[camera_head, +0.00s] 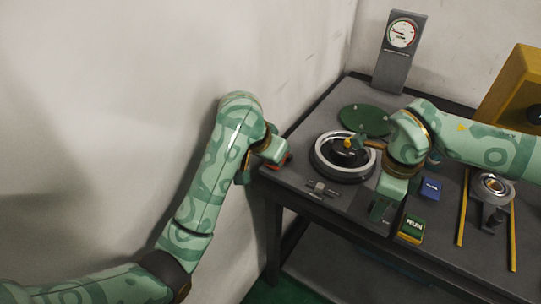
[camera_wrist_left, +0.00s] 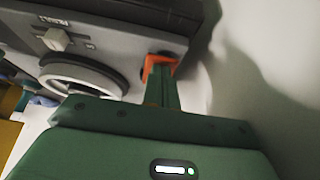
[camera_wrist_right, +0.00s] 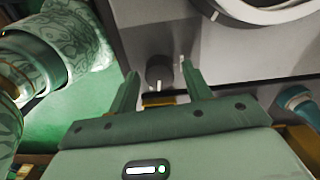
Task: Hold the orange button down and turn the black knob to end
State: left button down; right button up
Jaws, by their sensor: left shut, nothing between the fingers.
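The orange button (camera_wrist_left: 157,66) is at the table's left corner; a reddish-orange edge of it shows in the head view (camera_head: 286,158). My left gripper (camera_wrist_left: 163,82) is shut, with its fingertips over the button and seeming to touch it; how far the button is pressed cannot be told. The black knob (camera_wrist_right: 158,70), with a white mark on its side, stands on the front panel in the right wrist view. My right gripper (camera_wrist_right: 160,80) is open, its fingers on either side of the knob, apart from it. In the head view the right gripper (camera_head: 381,210) hides the knob.
A pale ring (camera_head: 322,165) with a dark centre lies on the grey table. A small lever (camera_head: 322,188) sits in front of it. A green RUN block (camera_head: 411,229), a blue block (camera_head: 431,189) and a bearing (camera_head: 493,186) are at right. A gauge (camera_head: 401,33) stands behind.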

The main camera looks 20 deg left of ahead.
jog(key=n, duration=2)
jog(key=shift+c, duration=0.3)
